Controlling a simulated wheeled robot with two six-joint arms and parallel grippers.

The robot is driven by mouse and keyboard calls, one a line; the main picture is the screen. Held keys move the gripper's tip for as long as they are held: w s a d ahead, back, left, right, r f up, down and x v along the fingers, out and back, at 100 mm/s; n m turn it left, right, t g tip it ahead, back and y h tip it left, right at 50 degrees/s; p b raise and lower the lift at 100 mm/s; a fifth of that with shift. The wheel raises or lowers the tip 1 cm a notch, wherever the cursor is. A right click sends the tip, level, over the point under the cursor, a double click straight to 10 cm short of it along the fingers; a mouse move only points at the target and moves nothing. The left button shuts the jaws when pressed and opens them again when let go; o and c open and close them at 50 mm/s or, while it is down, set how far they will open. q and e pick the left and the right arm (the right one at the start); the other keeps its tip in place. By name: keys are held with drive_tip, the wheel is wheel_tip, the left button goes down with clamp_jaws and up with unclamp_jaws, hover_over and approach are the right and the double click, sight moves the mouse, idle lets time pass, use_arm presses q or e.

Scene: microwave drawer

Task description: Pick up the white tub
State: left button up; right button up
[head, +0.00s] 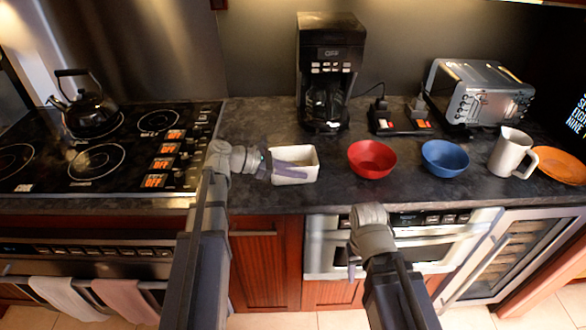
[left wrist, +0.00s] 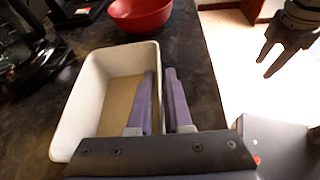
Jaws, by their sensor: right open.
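The white tub (head: 307,155) is a small rectangular open container, upright on the dark counter, right of the stove. In the left wrist view the tub (left wrist: 72,118) looks empty with a tan floor. My left gripper (head: 292,168) is at the tub; its fingers (left wrist: 161,90) straddle the near side wall, one inside and one outside. The fingers are close together, but I cannot tell whether both press on the wall. My right gripper (head: 352,262) is open and empty, in front of the counter; it also shows in the left wrist view (left wrist: 268,65).
A red bowl (head: 371,158) stands right of the tub, then a blue bowl (head: 445,157), a white mug (head: 509,152) and an orange plate (head: 560,166). A coffee maker (head: 328,75) stands behind the tub. A kettle (head: 91,110) is on the stove at left.

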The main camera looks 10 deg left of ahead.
use_arm(q)
clamp_jaws()
idle(0.9)
idle(0.4)
